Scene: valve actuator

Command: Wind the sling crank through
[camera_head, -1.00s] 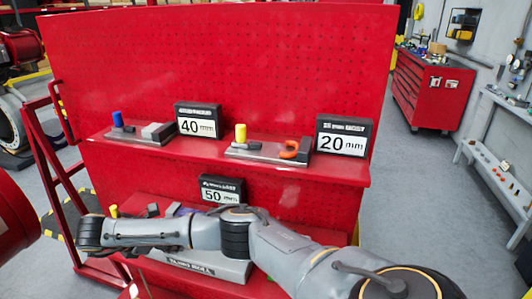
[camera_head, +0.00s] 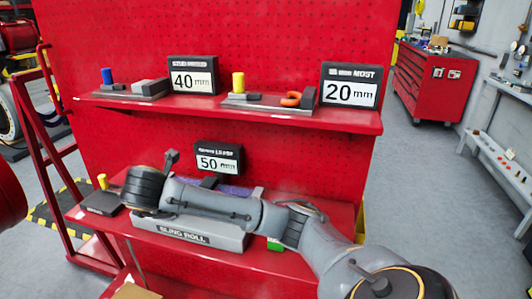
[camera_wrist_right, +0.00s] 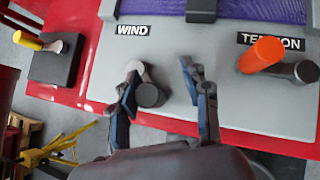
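The sling roll unit (camera_head: 185,232) is a grey box on the lower red shelf, with purple material behind my right arm. In the right wrist view, the crank under the WIND label (camera_wrist_right: 132,30) shows a light grey hub and a dark round handle (camera_wrist_right: 151,95). My right gripper (camera_wrist_right: 162,98) is open, its fingers on either side of the dark handle. The left finger overlaps the crank, contact unclear; the right finger is apart from it. An orange-handled lever (camera_wrist_right: 262,54) sits by the TENSION label. In the head view, my right arm hides the crank. My left gripper is not visible.
A black block with a yellow knob (camera_head: 103,197) stands left of the unit; it also shows in the right wrist view (camera_wrist_right: 58,62). The upper shelf (camera_head: 230,110) holds 40 mm and 20 mm signs and fittings. A 50 mm sign (camera_head: 218,159) stands behind my arm.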

